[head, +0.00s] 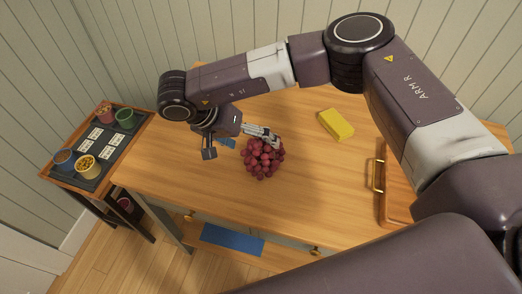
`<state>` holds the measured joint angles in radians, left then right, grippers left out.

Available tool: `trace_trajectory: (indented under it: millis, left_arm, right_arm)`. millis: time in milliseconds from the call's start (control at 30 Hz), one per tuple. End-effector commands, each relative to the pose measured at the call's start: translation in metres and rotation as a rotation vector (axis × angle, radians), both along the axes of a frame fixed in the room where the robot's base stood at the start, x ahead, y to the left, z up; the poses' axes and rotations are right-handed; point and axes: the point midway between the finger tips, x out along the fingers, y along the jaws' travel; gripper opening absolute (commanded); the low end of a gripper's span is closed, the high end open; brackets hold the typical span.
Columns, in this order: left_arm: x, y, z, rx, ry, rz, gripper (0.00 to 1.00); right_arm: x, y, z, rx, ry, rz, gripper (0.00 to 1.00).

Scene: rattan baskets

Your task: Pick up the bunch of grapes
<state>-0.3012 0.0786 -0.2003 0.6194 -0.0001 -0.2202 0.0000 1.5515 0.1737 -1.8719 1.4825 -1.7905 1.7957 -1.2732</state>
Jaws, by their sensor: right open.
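A bunch of dark red grapes (263,160) lies on the wooden table (310,195), near its middle. My right gripper (236,146) is at the left and upper side of the grapes, with its fingers spread open. One finger reaches over the top edge of the bunch and the other stands apart to the left of it. In this view I cannot tell whether the far finger touches the grapes. My left gripper is not in view.
A yellow block (336,124) lies right of the grapes. A wooden tray with a brass handle (377,175) stands at the table's right. A small blue item (226,143) lies behind the gripper. A side table (60,174) with cups and cards stands left. The table front is clear.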

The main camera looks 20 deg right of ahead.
Motion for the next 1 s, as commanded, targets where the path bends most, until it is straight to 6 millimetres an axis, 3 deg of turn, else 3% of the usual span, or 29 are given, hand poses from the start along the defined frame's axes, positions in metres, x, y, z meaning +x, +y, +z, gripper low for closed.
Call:
trace_trajectory:
  millis: [233, 400, 667, 1000]
  left_arm:
    - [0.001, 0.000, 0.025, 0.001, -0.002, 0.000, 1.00]
    - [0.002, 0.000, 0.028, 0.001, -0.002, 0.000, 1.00]
    - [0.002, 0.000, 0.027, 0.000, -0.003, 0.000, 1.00]
    - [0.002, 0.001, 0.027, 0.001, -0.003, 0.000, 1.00]
  right_arm:
    - [-0.002, -0.015, -0.027, 0.002, 0.005, -0.002, 0.89]
    - [0.000, -0.024, -0.045, 0.003, 0.003, -0.001, 0.89]
    - [0.001, -0.025, -0.048, 0.004, 0.002, -0.001, 0.88]
    - [0.001, -0.025, -0.048, 0.005, 0.002, -0.001, 0.51]
